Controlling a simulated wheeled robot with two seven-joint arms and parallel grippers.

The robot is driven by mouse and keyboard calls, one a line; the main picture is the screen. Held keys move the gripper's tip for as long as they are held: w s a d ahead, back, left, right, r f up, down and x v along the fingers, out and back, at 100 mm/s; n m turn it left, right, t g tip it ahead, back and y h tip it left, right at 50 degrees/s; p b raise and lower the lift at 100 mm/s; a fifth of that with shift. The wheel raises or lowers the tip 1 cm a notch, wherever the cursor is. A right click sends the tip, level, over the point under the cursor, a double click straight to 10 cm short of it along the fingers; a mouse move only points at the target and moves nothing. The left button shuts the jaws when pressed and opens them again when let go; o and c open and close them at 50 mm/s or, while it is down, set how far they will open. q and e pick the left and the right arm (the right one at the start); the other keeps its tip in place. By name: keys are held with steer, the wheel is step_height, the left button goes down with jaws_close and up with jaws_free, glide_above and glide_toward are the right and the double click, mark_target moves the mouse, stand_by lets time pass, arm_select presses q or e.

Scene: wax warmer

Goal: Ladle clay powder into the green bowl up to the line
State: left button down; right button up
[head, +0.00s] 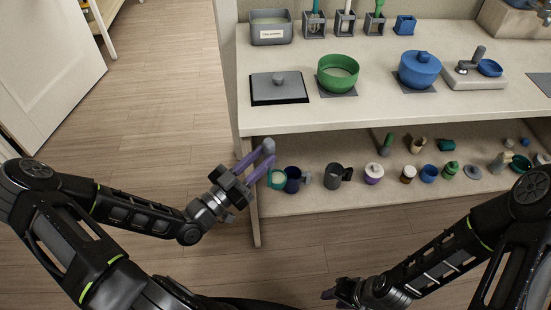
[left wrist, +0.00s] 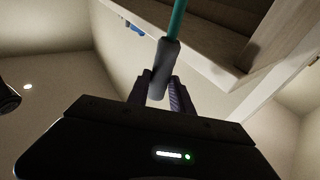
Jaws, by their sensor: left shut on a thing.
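The grey clay powder bin (head: 270,38) stands at the back left of the table, with a label on its front and pale contents. The green bowl (head: 338,84) sits on a dark mat at the front of the table; its inside looks pale and its line cannot be made out. My left gripper (head: 268,156) is shut on the grey handle of a teal tool, probably the ladle (left wrist: 163,65), left of the table's front edge and below its top. A teal cup shape with a pale inside shows just below the fingers. My right gripper (head: 342,292) is low at front; its jaw opening is unclear.
Holders with upright tools (head: 314,27) line the back. Mugs and jars fill the lower shelf (head: 330,203). Open floor lies left.

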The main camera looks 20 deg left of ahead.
arm_select(q)
steer(key=shift+w+d+r+n+t+y, duration=0.25)
steer(key=shift+w+n+t+y, duration=0.2)
steer(key=shift+y, duration=0.35)
steer(key=n+y, duration=0.1)
steer(key=w+n+t+y, duration=0.1)
steer(key=y, duration=0.1)
steer(key=w+r+n+y, duration=0.1)
steer(key=y, duration=0.1)
steer(key=shift+w+d+t, duration=0.15)
steer(key=shift+t, duration=0.1)
steer(key=shift+w+a+r+n+y, duration=0.1)
steer(key=shift+w+a+n+y, duration=0.1)
steer(key=shift+w+n+y, duration=0.45)
steer(key=shift+a+r+n+y, duration=0.1)
steer(key=shift+a+n+y, duration=0.15)
steer(key=shift+y, duration=0.7)
